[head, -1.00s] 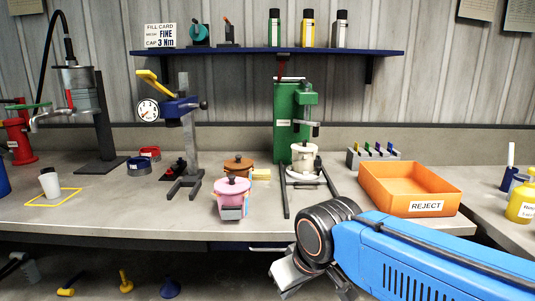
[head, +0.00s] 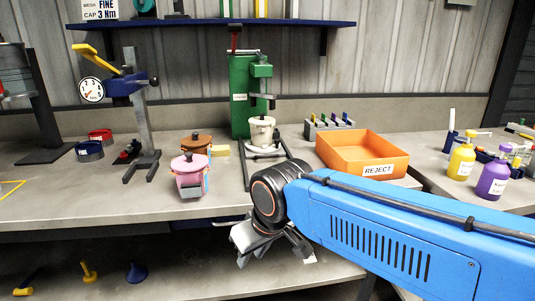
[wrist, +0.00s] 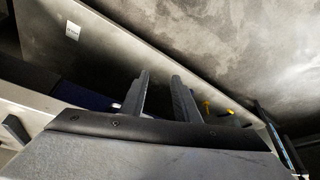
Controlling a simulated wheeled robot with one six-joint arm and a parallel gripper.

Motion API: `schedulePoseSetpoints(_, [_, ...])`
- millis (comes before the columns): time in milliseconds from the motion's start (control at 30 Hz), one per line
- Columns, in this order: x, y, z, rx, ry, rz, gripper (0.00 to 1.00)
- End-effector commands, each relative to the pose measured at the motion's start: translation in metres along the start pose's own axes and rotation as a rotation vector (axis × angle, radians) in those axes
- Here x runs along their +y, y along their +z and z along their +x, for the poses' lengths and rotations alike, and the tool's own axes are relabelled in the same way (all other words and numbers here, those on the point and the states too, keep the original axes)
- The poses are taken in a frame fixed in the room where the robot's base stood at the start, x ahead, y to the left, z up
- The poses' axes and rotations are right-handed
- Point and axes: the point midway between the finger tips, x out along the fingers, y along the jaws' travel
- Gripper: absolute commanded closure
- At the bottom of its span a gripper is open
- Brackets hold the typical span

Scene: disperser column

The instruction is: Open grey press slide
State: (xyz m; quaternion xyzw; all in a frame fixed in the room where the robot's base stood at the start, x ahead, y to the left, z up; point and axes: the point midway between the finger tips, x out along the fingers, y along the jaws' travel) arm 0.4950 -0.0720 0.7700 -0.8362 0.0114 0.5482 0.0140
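The grey press (head: 142,115) stands on the bench left of centre. It has a grey column, a blue head, a round gauge and a yellow lever (head: 97,53). Its forked grey base (head: 144,166) lies on the bench, with a small red and black part (head: 128,151) beside it. I cannot tell which part is its slide. My gripper (head: 296,246) hangs in front of the bench's front edge, below the bench top and to the right of the grey press, well apart from it. In the wrist view its two fingers (wrist: 160,95) are apart with nothing between them.
A green press (head: 240,95) with a white pot (head: 262,132) stands right of the grey press. Pink (head: 190,178) and brown (head: 197,144) pots sit between them. An orange reject bin (head: 335,157) is at right. A lower shelf (head: 185,265) holds yellow and blue items.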

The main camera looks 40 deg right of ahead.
Motion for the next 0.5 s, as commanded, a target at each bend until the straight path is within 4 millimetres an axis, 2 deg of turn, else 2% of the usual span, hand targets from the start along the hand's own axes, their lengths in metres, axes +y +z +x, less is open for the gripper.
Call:
schedulePoseSetpoints(133, [0.011,-0.039,-0.02,-0.017,0.02,0.169,0.72])
schedulePoseSetpoints(267, [0.027,-0.087,-0.043,-0.035,0.047,0.395,0.72])
schedulePoseSetpoints(500, [0.069,-0.172,-0.08,-0.059,0.103,0.821,0.72])
